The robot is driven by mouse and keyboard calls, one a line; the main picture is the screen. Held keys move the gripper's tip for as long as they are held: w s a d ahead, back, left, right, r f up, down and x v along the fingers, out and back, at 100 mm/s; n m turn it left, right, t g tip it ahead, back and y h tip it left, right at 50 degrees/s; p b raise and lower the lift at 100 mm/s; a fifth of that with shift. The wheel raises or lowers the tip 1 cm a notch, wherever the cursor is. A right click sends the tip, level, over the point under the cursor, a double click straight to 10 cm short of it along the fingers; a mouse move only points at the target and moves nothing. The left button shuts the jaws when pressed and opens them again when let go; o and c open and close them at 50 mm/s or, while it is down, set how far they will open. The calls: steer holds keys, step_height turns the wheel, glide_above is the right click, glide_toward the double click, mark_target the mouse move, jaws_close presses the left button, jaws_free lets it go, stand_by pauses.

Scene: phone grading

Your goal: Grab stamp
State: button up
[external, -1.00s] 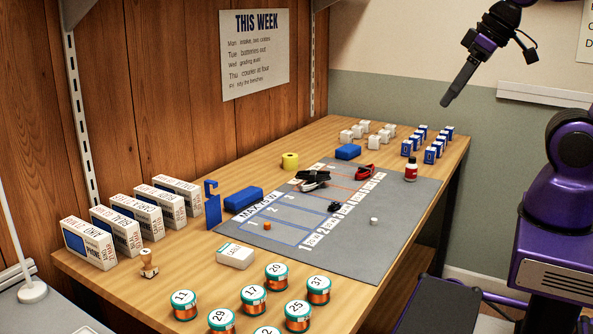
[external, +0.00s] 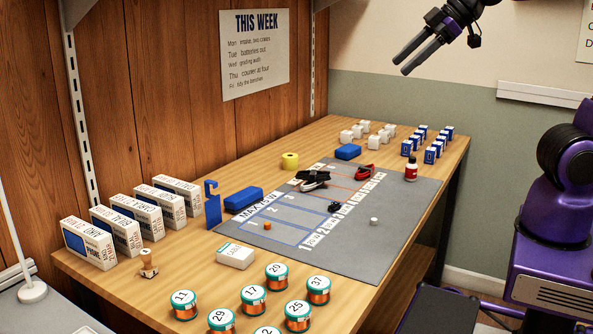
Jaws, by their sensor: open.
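A small wooden stamp (external: 148,264) stands upright on the near left part of the table, in front of the row of phone boxes. My gripper (external: 405,62) is high above the far right side of the table, in front of the wall. Its two dark fingers are apart, with nothing between them. It is far from the stamp and touches nothing.
White phone boxes (external: 117,231) stand in a row behind the stamp. A blue hook-shaped holder (external: 212,206) and a grey mat (external: 390,245) lie beyond.

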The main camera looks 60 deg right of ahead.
steer(key=w+d+r+n+t+h+b, duration=0.2)
steer(key=w+d+n+h+b, duration=0.1)
steer(key=w+d+n, duration=0.55)
steer(key=w+d+r+n+t+h+b, duration=0.25)
steer(key=w+d+n, duration=0.35)
steer(key=w+d, duration=0.45)
steer(key=n+t+y+p, duration=0.1)
steer(key=n+y+p, duration=0.3)
steer(key=n, duration=1.2)
glide_above(150, 253)
steer(key=s+d, duration=0.2)
steer(key=s, duration=0.3)
step_height(150, 253, down, 30)
steer(key=shift+y, duration=0.35)
steer(key=f, duration=0.2)
steer(key=f+b, duration=0.1)
steer(key=f, duration=0.1)
steer(key=a+f, duration=0.1)
steer(key=f, duration=0.1)
steer(key=shift+f+b, duration=0.3)
steer(key=shift+f, duration=0.55)
steer(key=shift+f+b+x, duration=0.15)
steer(key=shift+f+x, duration=0.05)
steer(key=shift+x, duration=1.15)
steer(key=shift+f+b+x, duration=0.15)
steer(key=shift+x, duration=1.2)
